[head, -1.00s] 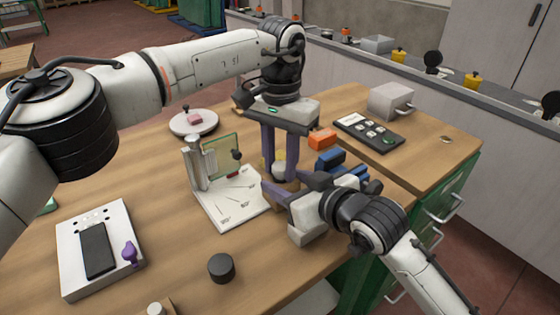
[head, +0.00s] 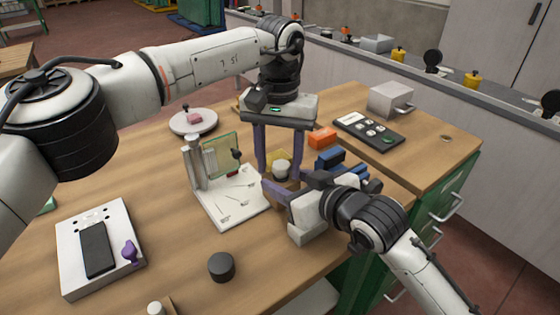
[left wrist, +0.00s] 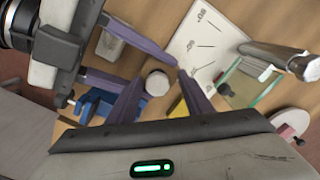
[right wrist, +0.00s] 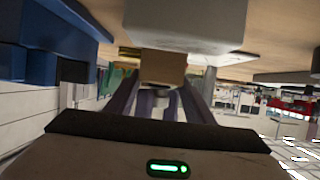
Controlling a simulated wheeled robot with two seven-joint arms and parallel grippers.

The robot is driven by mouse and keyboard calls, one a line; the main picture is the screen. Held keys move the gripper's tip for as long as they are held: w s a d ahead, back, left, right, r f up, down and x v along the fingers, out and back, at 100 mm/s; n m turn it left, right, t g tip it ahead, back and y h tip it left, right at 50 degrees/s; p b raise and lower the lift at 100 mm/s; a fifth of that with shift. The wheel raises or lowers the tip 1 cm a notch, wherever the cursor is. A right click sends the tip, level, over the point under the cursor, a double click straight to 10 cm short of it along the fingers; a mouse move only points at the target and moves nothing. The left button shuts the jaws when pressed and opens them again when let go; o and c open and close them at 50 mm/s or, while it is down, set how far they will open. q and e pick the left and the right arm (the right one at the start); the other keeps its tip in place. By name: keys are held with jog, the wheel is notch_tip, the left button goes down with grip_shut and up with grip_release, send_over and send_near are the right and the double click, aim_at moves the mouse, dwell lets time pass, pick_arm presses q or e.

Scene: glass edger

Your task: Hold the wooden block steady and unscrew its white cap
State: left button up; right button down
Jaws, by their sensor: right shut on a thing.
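The wooden block (right wrist: 163,70) stands between the fingers of my right gripper (head: 282,184), which is shut on it. In the head view the block is mostly hidden by the fingers and cap. The white cap (head: 281,167) sits on top of the block and also shows in the left wrist view (left wrist: 157,83). My left gripper (head: 278,172) points down over the cap. Its fingers stand either side of the cap, with visible gaps in the left wrist view, so it is open and empty.
A white plate with a post and glass pane (head: 228,205) stands close left of the fingers. Blue bins (head: 330,158), an orange bin (head: 322,138) and a yellow piece (head: 280,155) are close behind. A white block (head: 306,234) lies beside my right gripper.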

pick_arm(q)
jog(key=shift+d, duration=0.1)
jog(key=shift+r, duration=2.3)
pick_arm(e)
jog(key=c, duration=0.8)
grip_release()
jog(key=shift+o, duration=0.2)
